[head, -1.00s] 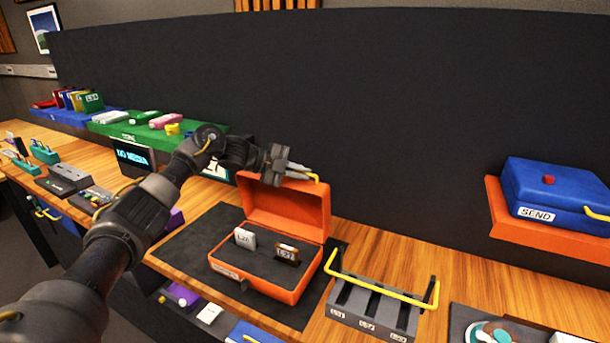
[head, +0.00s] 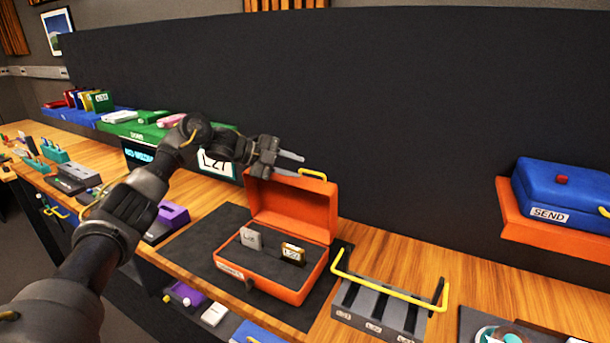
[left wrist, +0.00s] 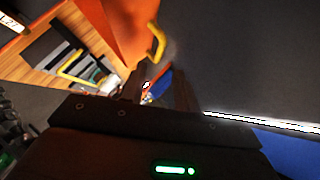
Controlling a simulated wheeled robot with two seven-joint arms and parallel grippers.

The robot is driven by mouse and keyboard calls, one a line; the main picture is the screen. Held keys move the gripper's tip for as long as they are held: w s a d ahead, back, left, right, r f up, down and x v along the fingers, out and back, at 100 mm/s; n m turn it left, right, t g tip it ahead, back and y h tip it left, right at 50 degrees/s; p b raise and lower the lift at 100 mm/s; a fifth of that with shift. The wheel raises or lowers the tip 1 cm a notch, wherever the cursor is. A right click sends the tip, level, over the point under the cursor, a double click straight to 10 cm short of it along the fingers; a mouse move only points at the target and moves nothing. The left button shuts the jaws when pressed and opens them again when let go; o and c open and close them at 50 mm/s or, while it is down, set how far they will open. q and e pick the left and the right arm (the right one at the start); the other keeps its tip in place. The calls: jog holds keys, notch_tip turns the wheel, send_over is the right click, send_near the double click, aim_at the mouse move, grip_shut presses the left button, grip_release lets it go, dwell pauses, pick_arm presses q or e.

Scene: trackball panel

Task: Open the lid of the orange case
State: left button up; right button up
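The orange case (head: 285,290) sits on a dark mat on the wooden counter. Its lid (head: 295,212) stands raised at the back, and the inside shows. Two small labelled cartridges, one grey (head: 251,238) and one brown (head: 292,254), stand in the case. A yellow handle (head: 313,174) is on the lid's upper edge; it also shows in the left wrist view (left wrist: 157,43). My left gripper (head: 290,166) is above the lid's upper left, fingers apart and empty, just left of the handle. My right gripper is out of view.
A grey slotted rack (head: 376,312) with a yellow bar stands right of the case. A blue SEND box (head: 565,190) rests on an orange shelf (head: 553,237) at the right. A dark panel (head: 420,110) rises behind the counter. A purple block (head: 172,216) is left of the mat.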

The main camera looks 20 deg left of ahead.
pick_arm(q)
jog(key=b+v, duration=0.1)
jog(key=v, duration=0.5)
dwell(0.3)
